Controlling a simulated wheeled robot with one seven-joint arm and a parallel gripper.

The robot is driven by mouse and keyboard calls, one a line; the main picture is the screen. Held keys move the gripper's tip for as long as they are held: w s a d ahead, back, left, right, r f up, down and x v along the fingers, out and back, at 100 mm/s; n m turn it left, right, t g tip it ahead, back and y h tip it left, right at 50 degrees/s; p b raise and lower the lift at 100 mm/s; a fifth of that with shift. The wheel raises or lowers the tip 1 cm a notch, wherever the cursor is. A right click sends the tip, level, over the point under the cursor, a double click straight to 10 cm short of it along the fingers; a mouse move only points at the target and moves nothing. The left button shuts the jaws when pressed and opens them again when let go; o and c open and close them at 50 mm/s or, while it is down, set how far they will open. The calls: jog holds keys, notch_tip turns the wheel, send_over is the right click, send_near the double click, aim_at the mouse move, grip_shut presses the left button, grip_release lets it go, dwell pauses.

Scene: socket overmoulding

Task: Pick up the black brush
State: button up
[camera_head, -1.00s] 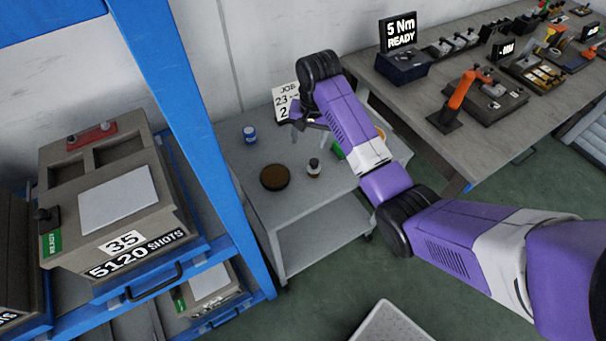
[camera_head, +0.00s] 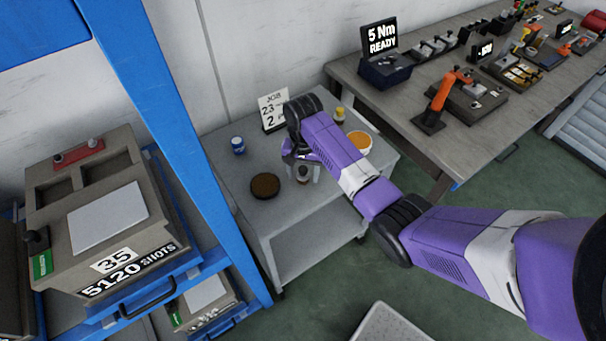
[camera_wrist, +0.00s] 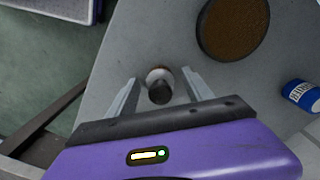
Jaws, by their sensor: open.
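The black brush (camera_wrist: 160,93) appears to be the small upright thing with a dark top, a pale collar and a brown lower part. In the wrist view it stands between the two fingers of my gripper (camera_wrist: 158,77), with a gap visible on each side. My gripper is open. In the head view my gripper (camera_head: 300,158) is over the small grey table (camera_head: 235,178), and the brush (camera_head: 303,175) is partly hidden by it. Contact between fingers and brush cannot be seen.
A round brown disc with a dark rim (camera_head: 265,186) lies left of the gripper. A blue and white pot (camera_head: 238,145) and a job sign (camera_head: 272,110) stand behind. An orange-filled tub (camera_head: 359,143) and a yellow-capped bottle (camera_head: 340,115) are beyond my arm.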

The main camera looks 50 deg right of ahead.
jog(key=shift+c, duration=0.2)
grip_shut()
notch_tip(320, 180, up, 12)
jog(key=shift+w+r+p, duration=0.1)
jog(key=shift+p, duration=0.3)
notch_tip(320, 180, up, 6)
jog(key=p, duration=0.6)
send_over(303, 168)
jog(key=shift+r, duration=0.9)
